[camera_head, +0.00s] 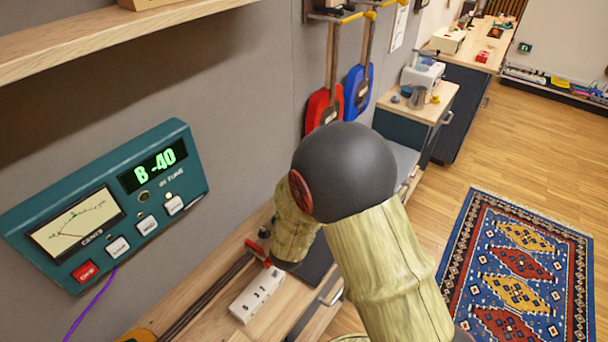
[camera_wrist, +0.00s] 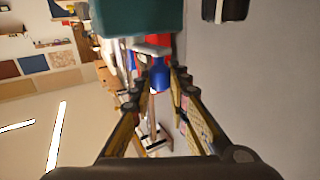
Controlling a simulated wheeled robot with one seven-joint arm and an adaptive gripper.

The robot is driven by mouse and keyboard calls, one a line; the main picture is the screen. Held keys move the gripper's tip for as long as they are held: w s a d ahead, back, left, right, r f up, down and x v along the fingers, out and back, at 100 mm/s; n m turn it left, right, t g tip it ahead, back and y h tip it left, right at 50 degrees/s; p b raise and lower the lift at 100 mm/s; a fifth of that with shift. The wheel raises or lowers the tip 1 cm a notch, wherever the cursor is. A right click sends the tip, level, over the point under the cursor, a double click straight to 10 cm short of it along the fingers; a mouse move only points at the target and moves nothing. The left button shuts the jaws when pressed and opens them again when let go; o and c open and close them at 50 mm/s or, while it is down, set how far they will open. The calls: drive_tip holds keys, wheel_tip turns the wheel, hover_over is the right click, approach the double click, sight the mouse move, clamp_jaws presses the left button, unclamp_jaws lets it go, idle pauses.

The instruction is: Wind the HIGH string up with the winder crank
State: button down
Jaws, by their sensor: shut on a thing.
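A teal block (camera_wrist: 135,17) is close behind at the top. In the head view my arm hides the gripper and crank. The teal tuner (camera_head: 110,205) on the wall reads "B -40" in green. Its needle gauge (camera_head: 77,223) is marked CENTS. A red OFF button and several pale buttons line its lower edge.
A wooden bench (camera_head: 175,310) runs below the tuner, with a white block (camera_head: 256,294) and a red part (camera_head: 258,251) close to my arm. A shelf (camera_head: 90,40) juts out above. Red (camera_head: 318,112) and blue (camera_head: 352,98) instruments hang beyond. The rug side is open floor.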

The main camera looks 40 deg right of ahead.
drive_tip(key=c, duration=1.7)
unclamp_jaws()
drive_tip(key=v, duration=1.2)
drive_tip(key=shift+w, duration=0.1)
